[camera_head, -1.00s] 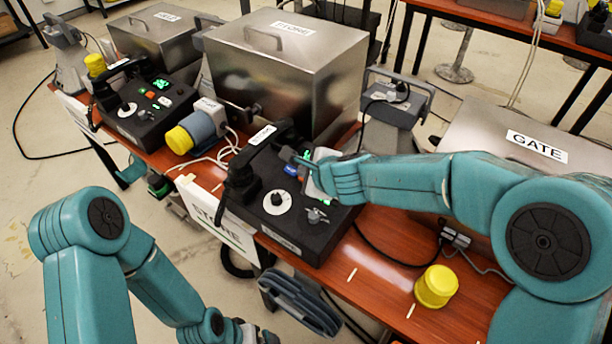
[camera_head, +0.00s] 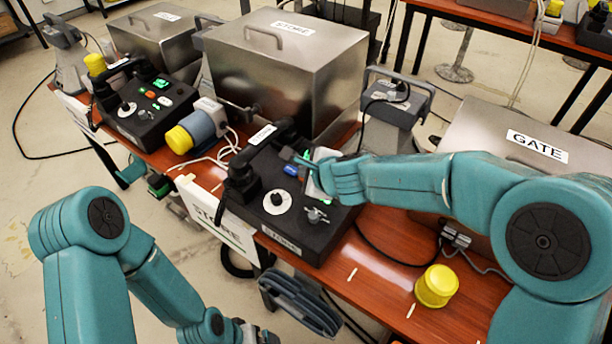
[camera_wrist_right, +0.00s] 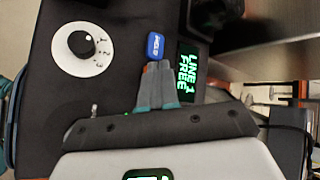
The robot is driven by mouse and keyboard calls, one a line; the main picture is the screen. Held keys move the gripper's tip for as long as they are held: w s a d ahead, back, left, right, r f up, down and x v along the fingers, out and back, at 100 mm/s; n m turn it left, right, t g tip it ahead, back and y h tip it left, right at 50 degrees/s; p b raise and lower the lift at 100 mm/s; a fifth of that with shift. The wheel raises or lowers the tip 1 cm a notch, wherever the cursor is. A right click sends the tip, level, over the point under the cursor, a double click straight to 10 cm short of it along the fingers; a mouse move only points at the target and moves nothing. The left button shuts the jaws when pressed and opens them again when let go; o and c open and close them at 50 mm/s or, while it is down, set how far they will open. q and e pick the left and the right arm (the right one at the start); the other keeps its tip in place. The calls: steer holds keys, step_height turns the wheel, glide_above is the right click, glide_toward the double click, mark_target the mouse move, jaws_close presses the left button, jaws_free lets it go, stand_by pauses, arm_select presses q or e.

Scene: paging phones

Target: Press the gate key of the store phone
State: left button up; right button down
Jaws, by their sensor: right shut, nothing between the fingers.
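The store phone (camera_head: 328,231) is a black desk unit with a handset along its left side. It has a white dial with a black knob (camera_head: 277,201), which also shows in the wrist view (camera_wrist_right: 82,42). A blue key (camera_wrist_right: 155,46) sits beside a green-lit display (camera_wrist_right: 190,72) reading "LINE 1 FREE". The key's lettering is too small to read surely. My right gripper (camera_wrist_right: 157,70) is shut and empty, its orange-grey tips just below the blue key in the picture. Contact cannot be told. My gripper hides part of the panel. My left gripper (camera_head: 262,337) is barely visible at the bottom edge.
A steel box marked STORE (camera_head: 290,70) stands behind the phone, and one marked GATE (camera_head: 530,125) to the right. A second phone (camera_head: 145,112) and a blue-yellow cylinder (camera_head: 198,130) are at left. A yellow cap (camera_head: 436,286) lies on the front right table. Cables run nearby.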

steer(key=shift+f+b, duration=0.3)
steer(key=shift+f, duration=0.15)
steer(key=shift+r+p, duration=0.45)
step_height(320, 180, up, 6)
steer(key=p, duration=0.5)
steer(key=shift+s+a+p, duration=0.25)
steer(key=shift+s+p, duration=0.1)
steer(key=shift+s, duration=0.05)
